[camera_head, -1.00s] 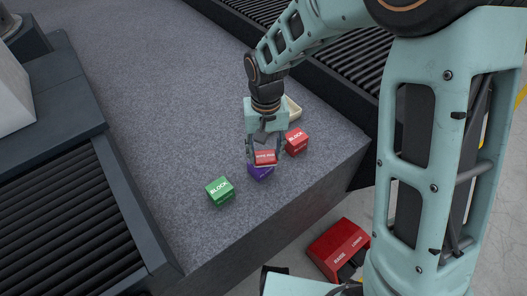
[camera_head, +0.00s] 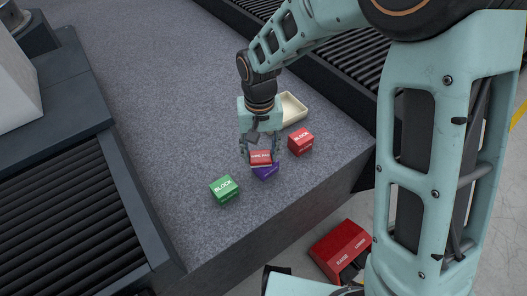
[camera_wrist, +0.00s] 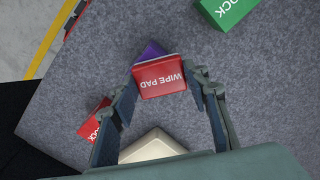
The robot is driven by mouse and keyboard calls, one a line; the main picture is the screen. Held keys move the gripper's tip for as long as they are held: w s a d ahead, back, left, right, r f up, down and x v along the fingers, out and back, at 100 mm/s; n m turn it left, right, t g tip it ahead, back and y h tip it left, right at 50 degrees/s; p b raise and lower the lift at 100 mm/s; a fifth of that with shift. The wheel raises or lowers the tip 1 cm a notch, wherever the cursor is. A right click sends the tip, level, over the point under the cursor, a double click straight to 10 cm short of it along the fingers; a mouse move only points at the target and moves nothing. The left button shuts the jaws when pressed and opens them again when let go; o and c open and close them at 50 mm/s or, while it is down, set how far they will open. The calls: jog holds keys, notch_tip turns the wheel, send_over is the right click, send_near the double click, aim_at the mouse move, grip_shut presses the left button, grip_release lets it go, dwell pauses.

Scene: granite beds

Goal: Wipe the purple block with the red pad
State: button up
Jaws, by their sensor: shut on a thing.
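My gripper (camera_head: 260,154) is shut on the red wipe pad (camera_head: 260,157), held between its two fingers. The pad also shows in the wrist view (camera_wrist: 160,78), its "WIPE PAD" label facing the camera. The purple block (camera_head: 268,171) is just below and partly behind the pad on the granite bed. In the wrist view the purple block (camera_wrist: 152,51) shows only as a strip past the pad's far edge. The pad overlaps the purple block in both views; I cannot tell whether they touch.
A green block (camera_head: 224,189) stands to the left, near the bed's front edge. A red block (camera_head: 300,141) stands close on the right. A cream tray (camera_head: 293,108) lies behind the gripper. The grey granite bed (camera_head: 150,90) is clear at the back left.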

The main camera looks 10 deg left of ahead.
jog(key=shift+w+d, duration=0.1)
jog(key=shift+d, duration=0.1)
jog(key=shift+w+d, duration=0.2)
jog(key=shift+d, duration=0.35)
jog(key=shift+w+d, duration=0.2)
jog(key=shift+d, duration=0.35)
jog(key=shift+a, duration=0.1)
jog(key=shift+s+a+f, duration=0.1)
jog(key=shift+s+a, duration=0.2)
jog(key=shift+a, duration=0.3)
jog(key=shift+s+a, duration=0.25)
jog(key=shift+a, duration=0.35)
jog(key=shift+d, duration=0.15)
jog(key=shift+w+d, duration=0.25)
jog(key=shift+d, duration=0.35)
jog(key=shift+w+d, duration=0.25)
jog(key=shift+d, duration=0.35)
jog(key=shift+r, duration=0.2)
